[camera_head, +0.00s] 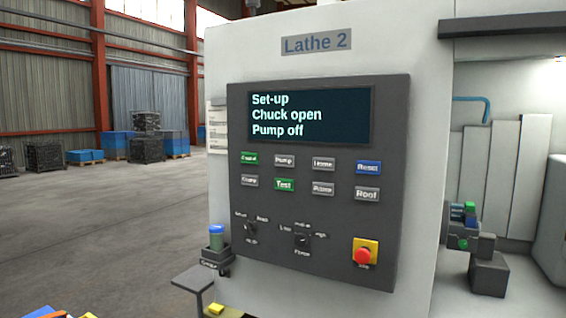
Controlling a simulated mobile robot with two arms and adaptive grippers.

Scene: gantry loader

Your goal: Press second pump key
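The control panel (318,215) of the machine labelled "Lathe 2" faces me. Its screen (310,116) reads "Set-up", "Chuck open", "Pump off". Below are two rows of keys. In the upper row, the grey key second from the left (285,161) reads "Pump". Left of it is a green key (249,159); right of it are a grey key (323,164) and the blue "Reset" key (368,167). In the lower row, the grey leftmost key (250,181) has small, blurred lettering. The green "Test" key (284,185) is beside it. Neither gripper shows.
Two rotary knobs (302,240) and a red stop button (362,256) sit below the keys. A small shelf (192,279) and a holder with a blue-and-green item (216,238) jut out at the machine's left. Open floor (100,220) lies left.

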